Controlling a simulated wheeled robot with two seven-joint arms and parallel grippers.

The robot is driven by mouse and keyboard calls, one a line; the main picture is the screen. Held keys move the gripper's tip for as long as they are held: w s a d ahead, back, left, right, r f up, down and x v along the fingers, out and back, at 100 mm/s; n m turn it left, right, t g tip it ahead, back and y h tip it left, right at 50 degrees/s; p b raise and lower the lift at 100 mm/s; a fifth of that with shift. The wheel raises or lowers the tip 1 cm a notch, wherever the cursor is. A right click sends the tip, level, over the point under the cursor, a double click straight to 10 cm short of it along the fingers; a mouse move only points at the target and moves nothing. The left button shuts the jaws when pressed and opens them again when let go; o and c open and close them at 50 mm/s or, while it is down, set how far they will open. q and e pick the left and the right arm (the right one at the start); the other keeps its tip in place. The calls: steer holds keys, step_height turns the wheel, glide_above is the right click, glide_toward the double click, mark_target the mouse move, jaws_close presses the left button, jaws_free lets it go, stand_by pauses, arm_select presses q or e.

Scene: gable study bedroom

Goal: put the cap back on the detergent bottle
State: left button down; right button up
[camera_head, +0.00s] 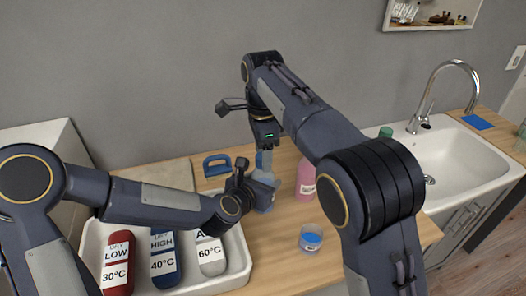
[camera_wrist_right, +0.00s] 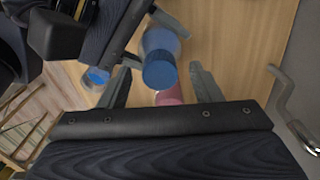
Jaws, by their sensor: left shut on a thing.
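A bluish translucent bottle (camera_head: 265,200) stands on the wooden counter, partly hidden by my left gripper (camera_head: 262,186), which is shut on it. In the right wrist view, a blue cap (camera_wrist_right: 160,72) sits at the top of this bottle (camera_wrist_right: 160,40). I cannot tell whether it is fully seated. My right gripper (camera_head: 265,158) points down just above the bottle in the head view. In the right wrist view its fingers (camera_wrist_right: 163,80) are apart, one on each side of the cap, with gaps between.
A pink bottle (camera_head: 305,185) stands close to the right. A clear cup with blue in it (camera_head: 310,238) is nearer the front. A white tray (camera_head: 236,280) holds labelled red, blue and grey bottles. A blue-handled item (camera_head: 217,160) lies behind. The sink (camera_head: 465,155) is at right.

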steer(key=shift+r, duration=3.75)
arm_select(q)
steer(key=shift+c, duration=2)
jaws_free()
arm_select(e)
steer(key=shift+f+b, duration=0.65)
steer(key=shift+b, duration=0.05)
arm_select(q)
steer(key=v, duration=0.7)
steer(key=shift+s+r, duration=0.2)
steer(key=shift+s, duration=0.15)
steer(key=shift+a, duration=0.2)
